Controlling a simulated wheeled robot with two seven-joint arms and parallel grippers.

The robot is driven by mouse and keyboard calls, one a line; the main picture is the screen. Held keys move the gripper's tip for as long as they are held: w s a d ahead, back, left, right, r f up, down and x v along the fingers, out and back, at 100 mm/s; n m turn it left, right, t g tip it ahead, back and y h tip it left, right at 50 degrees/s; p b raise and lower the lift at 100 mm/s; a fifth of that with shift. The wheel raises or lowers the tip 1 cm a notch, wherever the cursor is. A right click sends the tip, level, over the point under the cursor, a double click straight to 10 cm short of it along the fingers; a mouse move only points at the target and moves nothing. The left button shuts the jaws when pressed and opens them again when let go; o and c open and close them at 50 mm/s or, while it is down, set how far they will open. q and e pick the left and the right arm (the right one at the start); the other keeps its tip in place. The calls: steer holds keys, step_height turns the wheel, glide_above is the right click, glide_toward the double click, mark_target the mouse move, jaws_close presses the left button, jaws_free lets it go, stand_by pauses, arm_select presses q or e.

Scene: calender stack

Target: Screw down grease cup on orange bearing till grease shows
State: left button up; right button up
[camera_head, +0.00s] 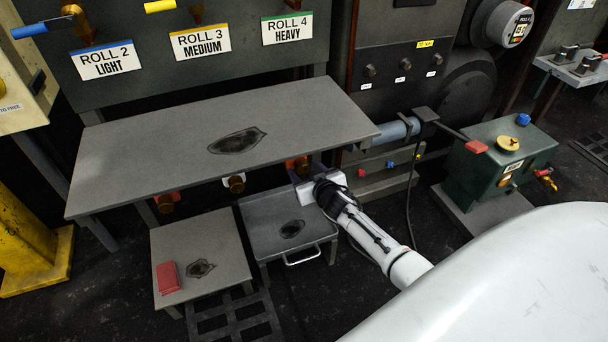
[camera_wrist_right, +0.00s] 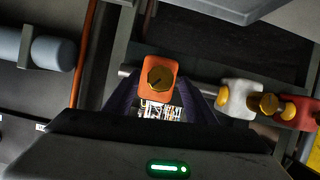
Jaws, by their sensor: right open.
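The orange bearing (camera_wrist_right: 153,63) is in the middle of the right wrist view, with its round brass grease cup (camera_wrist_right: 161,79) facing the camera. A dark line crosses the cup's face. My right gripper (camera_wrist_right: 160,88) is open, its dark fingers on either side of the bearing and cup. I cannot tell whether they touch. In the head view my right gripper (camera_head: 305,178) reaches under the grey table's front edge and partly hides the orange bearing (camera_head: 297,163). No grease is visible at the cup. My left gripper is not in view.
A white bearing (camera_wrist_right: 239,98) and a red bearing (camera_wrist_right: 296,112) with brass cups sit to the right in the wrist view. The grey table (camera_head: 310,115) overhangs. Below are a handled tray (camera_head: 262,212) and a small stand (camera_head: 215,235) with a red block (camera_head: 168,277).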

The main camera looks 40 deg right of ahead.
steer(key=shift+w+d+f, duration=0.15)
steer(key=shift+w, duration=0.35)
steer(key=shift+c, duration=0.2)
steer(key=c, duration=1)
